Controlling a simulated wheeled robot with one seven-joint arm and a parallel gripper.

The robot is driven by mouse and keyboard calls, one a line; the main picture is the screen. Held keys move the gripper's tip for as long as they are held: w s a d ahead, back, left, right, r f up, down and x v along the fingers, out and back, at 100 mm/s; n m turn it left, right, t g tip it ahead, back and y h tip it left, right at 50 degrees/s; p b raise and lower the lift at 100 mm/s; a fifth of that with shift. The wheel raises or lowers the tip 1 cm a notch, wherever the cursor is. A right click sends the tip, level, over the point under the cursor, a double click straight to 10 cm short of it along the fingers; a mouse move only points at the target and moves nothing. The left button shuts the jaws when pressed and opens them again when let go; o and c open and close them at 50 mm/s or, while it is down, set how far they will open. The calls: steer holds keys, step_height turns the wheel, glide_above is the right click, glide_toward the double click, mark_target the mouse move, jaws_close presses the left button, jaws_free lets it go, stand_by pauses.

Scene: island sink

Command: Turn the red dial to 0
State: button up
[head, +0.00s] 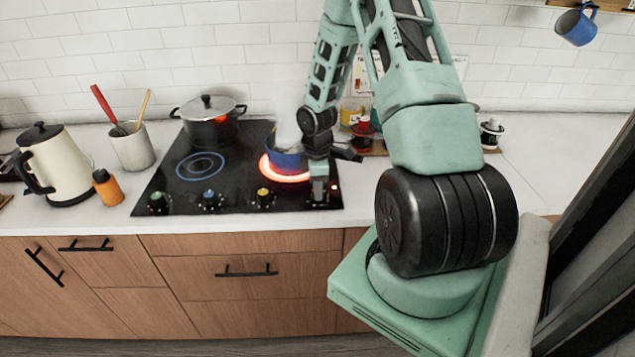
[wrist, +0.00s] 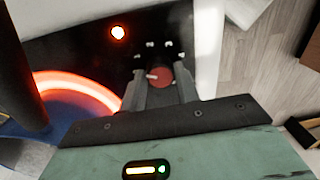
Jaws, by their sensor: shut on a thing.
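The red dial (wrist: 160,76) shows in the wrist view between the two fingers of my gripper (wrist: 161,84). Small white marks lie on the cooktop around it, and a white pointer mark shows on its left side. My gripper is shut on the dial from above. In the head view my gripper (head: 320,193) is at the front right corner of the black cooktop (head: 235,197) and hides the dial. I cannot read the numbers around the dial.
A glowing red burner (head: 287,177) is just behind my gripper, with a blue pot (head: 284,160) on it. Dials with green (head: 157,199), blue (head: 209,198) and yellow (head: 264,196) tops line the front edge to the left. A black pot (head: 208,128) stands at the back.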

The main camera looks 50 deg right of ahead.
steer(key=shift+n+p, duration=1)
steer(key=shift+n, duration=1.3)
steer(key=o, duration=1)
steer(key=r, duration=1.1)
steer(key=r+b, duration=0.1)
steer(key=r, duration=0.5)
steer(key=shift+w+d+r, duration=0.15)
steer(key=shift+w+r, duration=0.1)
steer(key=shift+w, duration=0.15)
